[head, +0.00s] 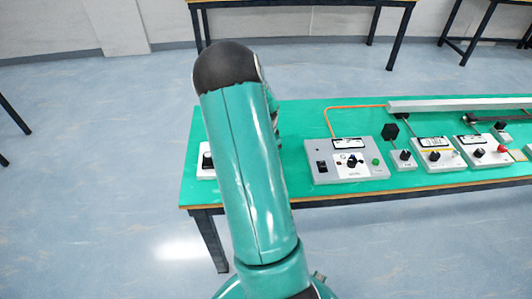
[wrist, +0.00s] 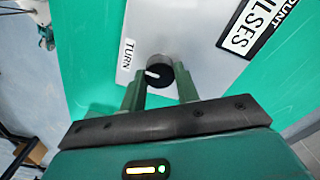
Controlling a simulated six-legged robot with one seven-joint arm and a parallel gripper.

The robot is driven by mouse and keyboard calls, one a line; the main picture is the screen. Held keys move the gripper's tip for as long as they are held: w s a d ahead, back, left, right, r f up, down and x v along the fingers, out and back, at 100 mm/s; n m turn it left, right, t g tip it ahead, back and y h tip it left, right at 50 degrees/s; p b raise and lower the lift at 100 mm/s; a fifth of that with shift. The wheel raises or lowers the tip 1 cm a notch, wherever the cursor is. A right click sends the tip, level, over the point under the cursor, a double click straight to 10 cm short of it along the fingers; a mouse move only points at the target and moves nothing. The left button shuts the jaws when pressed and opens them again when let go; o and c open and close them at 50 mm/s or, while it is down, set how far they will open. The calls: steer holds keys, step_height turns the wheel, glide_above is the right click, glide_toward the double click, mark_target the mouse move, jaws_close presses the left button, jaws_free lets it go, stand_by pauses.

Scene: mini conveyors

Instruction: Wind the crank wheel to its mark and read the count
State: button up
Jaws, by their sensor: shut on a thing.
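The crank wheel (wrist: 165,72) is a small round black knob on a pale grey housing (wrist: 188,30) in the wrist view. A white pointer line on it points to the left. A white label reading TURN (wrist: 127,54) lies left of it. My gripper (wrist: 160,78) is shut on the knob, one green finger on each side. A white label with a black border, partly cut off, reads COUNT and PULSES (wrist: 250,30) at the top right; no number can be read there. In the head view my arm hides the gripper and part of the housing (head: 206,172).
The housing stands on a green bench top (head: 310,192). To the right in the head view are a grey control panel (head: 365,174) with a knob, several smaller boxes with knobs, and a long grey rail (head: 450,104) behind.

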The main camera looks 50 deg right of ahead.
steer(key=shift+m, duration=1.5)
steer(key=o, duration=1)
step_height(320, 180, up, 14)
steer(key=shift+f, duration=0.1)
